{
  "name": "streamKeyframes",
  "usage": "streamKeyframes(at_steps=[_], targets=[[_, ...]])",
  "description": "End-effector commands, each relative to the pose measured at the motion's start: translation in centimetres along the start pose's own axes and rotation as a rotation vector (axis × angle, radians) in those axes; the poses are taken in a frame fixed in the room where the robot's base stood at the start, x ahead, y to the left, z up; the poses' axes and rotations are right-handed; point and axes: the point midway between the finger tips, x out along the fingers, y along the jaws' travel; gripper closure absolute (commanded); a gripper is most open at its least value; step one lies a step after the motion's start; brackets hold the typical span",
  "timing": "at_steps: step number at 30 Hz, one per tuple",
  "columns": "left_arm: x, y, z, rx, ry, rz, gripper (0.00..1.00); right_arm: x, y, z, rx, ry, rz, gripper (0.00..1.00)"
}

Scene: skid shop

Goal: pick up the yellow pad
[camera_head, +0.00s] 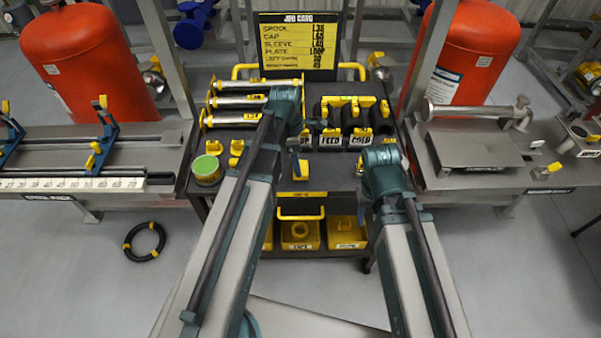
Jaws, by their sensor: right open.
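I cannot single out one yellow pad for certain. Small yellow pieces (213,147) sit on the left part of the dark cart top, behind a green-lidded tin (206,169).
Capped silver cylinders (240,101) lie at the cart's back left. Benches flank the cart. Yellow bins (300,235) sit below. A black ring (144,241) lies on the floor.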

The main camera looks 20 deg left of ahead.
Motion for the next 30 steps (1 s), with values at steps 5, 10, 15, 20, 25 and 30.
streamKeyframes(at_steps=[5,10,15,20,25,30], targets=[[2.4,-0.1,0.2,0.0,0.0,0.0,0.0,2.3,-0.2,-0.1,0.0,0.0,0.0,0.5],[4.5,-0.2,0.2,0.0,0.0,0.0,0.0,4.4,-0.4,-0.3,0.0,0.0,0.0,0.5],[4.9,-0.2,0.3,0.0,0.0,0.0,0.0,4.8,-0.5,-0.3,0.0,0.0,0.0,0.5],[4.7,-0.2,0.3,0.0,0.0,0.0,0.0,4.6,-0.4,-0.3,0.0,0.0,0.0,0.5],[4.7,-0.2,0.3,0.0,0.0,0.0,0.27,4.6,-0.4,-0.3,0.0,0.0,0.0,0.5],[4.7,-0.2,0.3,0.0,0.0,0.0,0.58,4.6,-0.4,-0.3,0.0,0.0,0.0,0.5]])
